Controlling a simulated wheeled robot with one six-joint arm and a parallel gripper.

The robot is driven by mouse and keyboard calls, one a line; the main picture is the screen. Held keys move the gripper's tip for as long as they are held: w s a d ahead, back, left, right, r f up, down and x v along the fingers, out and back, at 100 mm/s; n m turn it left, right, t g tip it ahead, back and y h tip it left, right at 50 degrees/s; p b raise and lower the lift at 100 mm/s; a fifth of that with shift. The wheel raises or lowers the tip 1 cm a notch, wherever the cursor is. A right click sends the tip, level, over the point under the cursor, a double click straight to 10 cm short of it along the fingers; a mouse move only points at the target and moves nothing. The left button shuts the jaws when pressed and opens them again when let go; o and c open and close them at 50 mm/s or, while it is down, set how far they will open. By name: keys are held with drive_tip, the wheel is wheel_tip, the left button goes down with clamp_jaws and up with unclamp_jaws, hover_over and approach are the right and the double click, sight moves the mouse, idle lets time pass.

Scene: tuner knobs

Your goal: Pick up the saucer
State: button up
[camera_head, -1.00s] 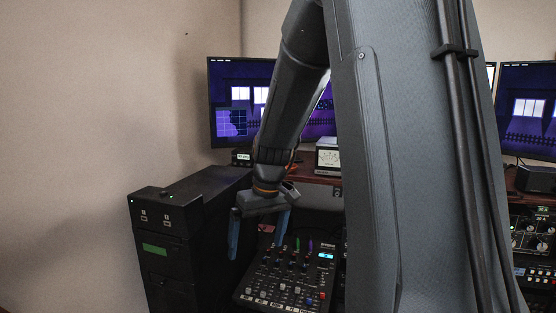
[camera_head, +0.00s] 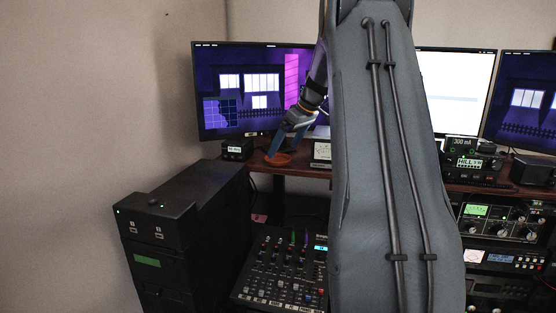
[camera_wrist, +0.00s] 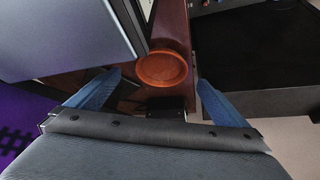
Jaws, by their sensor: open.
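The saucer (camera_head: 278,160) is a small round orange-brown dish on the left part of the dark red wooden desk. In the wrist view the saucer (camera_wrist: 162,69) lies ahead of my gripper (camera_wrist: 149,85), roughly centred between the two blue fingers. My gripper (camera_head: 286,149) is open and empty. In the head view its fingers point down and left, close above the saucer. I cannot tell from the head view whether a finger touches the rim.
A monitor (camera_head: 247,95) stands right behind the saucer. A small black clock box (camera_head: 237,150) is left of it and a meter box (camera_head: 321,153) is right of it. A black cabinet (camera_head: 170,230) and a mixer (camera_head: 285,270) are lower in front.

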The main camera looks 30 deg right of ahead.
sight(276, 160)
drive_tip(key=shift+p+x, duration=0.8)
drive_tip(key=shift+x, duration=1.25)
drive_tip(key=shift+a, duration=0.1)
drive_tip(key=c, duration=1.4)
drive_tip(key=shift+r+b, duration=0.15)
drive_tip(key=shift+b, duration=0.15)
drive_tip(key=shift+s+a+r, duration=0.1)
drive_tip(key=shift+r, duration=0.05)
wheel_tip(276, 160, up, 6)
drive_tip(key=b, duration=0.3)
drive_tip(key=shift+s+a+r, duration=0.15)
drive_tip(key=shift+a+r, duration=0.05)
drive_tip(key=shift+r, duration=0.05)
drive_tip(key=s+a+b, duration=0.2)
drive_tip(key=s+a, duration=0.2)
drive_tip(key=s+a+b, duration=0.2)
drive_tip(key=s+a, duration=0.2)
drive_tip(key=a, duration=0.1)
drive_tip(key=s+a+b, duration=0.2)
drive_tip(key=s+a, duration=0.3)
drive_tip(key=shift+a, duration=0.15)
